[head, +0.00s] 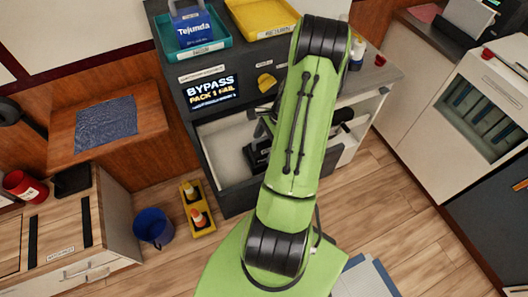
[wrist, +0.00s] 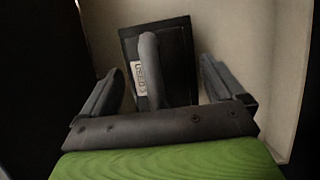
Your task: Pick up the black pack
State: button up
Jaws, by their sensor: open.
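The black pack (wrist: 178,66) lies in the open drawer (head: 222,140). It has a raised dark handle (wrist: 149,65) and a white label reading "USED". In the head view only part of the black pack (head: 257,157) shows, beside my green arm. In the wrist view my gripper (wrist: 161,66) is open, with one finger on each side of the handle. A gap shows between each finger and the handle, so it holds nothing. My arm mostly hides the gripper in the head view.
The drawer's pale walls surround the pack. Above it, the cabinet carries a "BYPASS PACK 1 FAIL" display (head: 212,92), a yellow knob (head: 266,83), a teal tray (head: 222,46) with a blue pack (head: 193,27), and a yellow tray (head: 262,14). A blue bucket (head: 153,227) stands on the floor.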

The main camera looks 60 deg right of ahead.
jog(key=shift+s, duration=0.1)
jog(key=shift+c, duration=0.4)
jog(key=shift+r, duration=0.1)
grip_shut()
notch_tip(320, 180, up, 10)
jog(key=shift+r+p, duration=0.15)
jog(key=shift+p, duration=0.95)
jog(key=shift+r+p, duration=2.15)
jog(key=shift+p, duration=0.1)
